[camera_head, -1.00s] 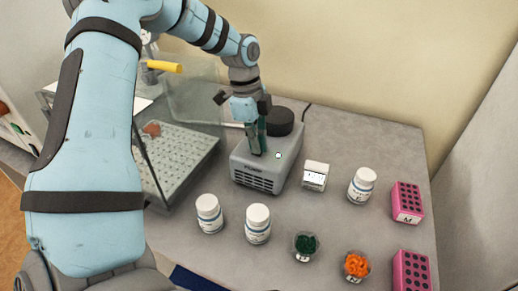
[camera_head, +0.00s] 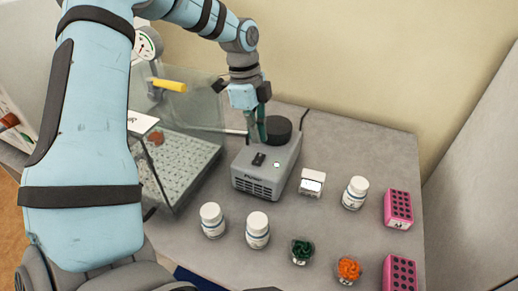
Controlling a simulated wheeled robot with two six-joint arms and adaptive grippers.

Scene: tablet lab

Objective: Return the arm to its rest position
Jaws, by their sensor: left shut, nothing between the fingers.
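My left arm (camera_head: 85,130) comes in from the left and reaches across the back of the bench. Its gripper (camera_head: 258,138) points down over the grey box-shaped device (camera_head: 262,185) with a round black top (camera_head: 278,130). The fingers are shut with nothing between them. They are close above or beside the device's top; I cannot tell whether they touch it. My right gripper is not in view.
A clear-walled enclosure with a perforated tray (camera_head: 185,160) and a yellow handle (camera_head: 168,85) stands left. White bottles (camera_head: 212,220), a small white box (camera_head: 311,183), a green-filled cup (camera_head: 302,251), an orange-filled cup (camera_head: 348,270) and pink racks (camera_head: 398,208) stand right and in front.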

